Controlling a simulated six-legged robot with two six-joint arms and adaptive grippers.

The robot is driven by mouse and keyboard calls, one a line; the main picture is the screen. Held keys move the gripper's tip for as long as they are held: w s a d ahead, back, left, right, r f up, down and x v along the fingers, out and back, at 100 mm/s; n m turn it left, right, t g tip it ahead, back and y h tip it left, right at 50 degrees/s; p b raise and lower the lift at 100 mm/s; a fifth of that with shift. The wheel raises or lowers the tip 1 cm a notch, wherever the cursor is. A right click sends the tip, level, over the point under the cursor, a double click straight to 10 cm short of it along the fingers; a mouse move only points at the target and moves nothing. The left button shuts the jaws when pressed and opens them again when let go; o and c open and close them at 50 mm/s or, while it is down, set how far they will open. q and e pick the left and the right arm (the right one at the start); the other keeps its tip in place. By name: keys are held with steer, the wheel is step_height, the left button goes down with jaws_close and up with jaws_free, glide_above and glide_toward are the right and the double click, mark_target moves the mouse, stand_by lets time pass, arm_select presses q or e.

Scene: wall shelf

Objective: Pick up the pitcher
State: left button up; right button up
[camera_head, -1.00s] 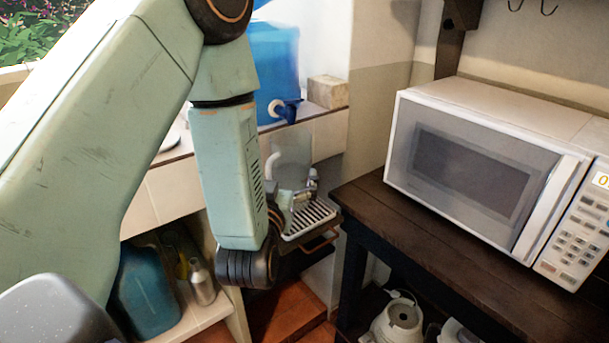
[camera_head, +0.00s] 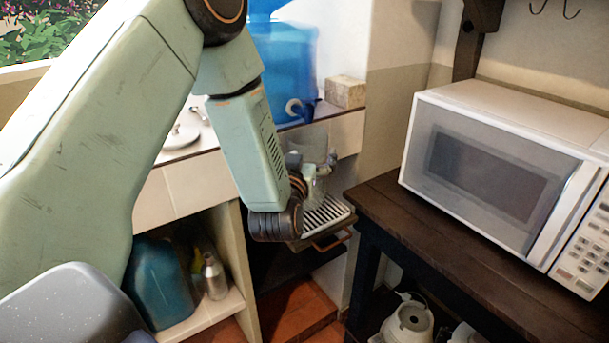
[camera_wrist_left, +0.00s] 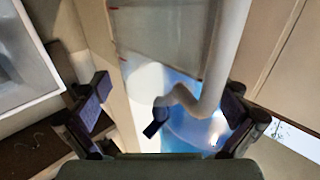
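The pitcher (camera_head: 318,188) is a clear vessel standing on the slatted tray below the blue water dispenser, partly hidden by my left arm and gripper. In the left wrist view the pitcher's translucent wall (camera_wrist_left: 160,40) with small red marks is near, with a long white curved part, apparently its handle (camera_wrist_left: 217,65), beside it. My left gripper (camera_head: 312,170) is at the pitcher. In the wrist view its two dark fingers (camera_wrist_left: 165,108) are wide apart, with the white curved part between them, nearer the right finger. I see no contact. My right gripper is not in view.
The blue dispenser (camera_head: 283,70) with its tap (camera_head: 297,108) is above the tray (camera_head: 325,215). A dark wooden table (camera_head: 440,255) with a white microwave (camera_head: 490,165) stands to the right. A shelf at lower left holds a blue jug (camera_head: 160,285) and a metal bottle (camera_head: 214,278).

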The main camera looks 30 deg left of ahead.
arm_select(q)
steer(key=shift+w+f, duration=0.1)
steer(key=c, duration=0.7)
steer(key=shift+r, duration=0.2)
steer(key=c, duration=0.9)
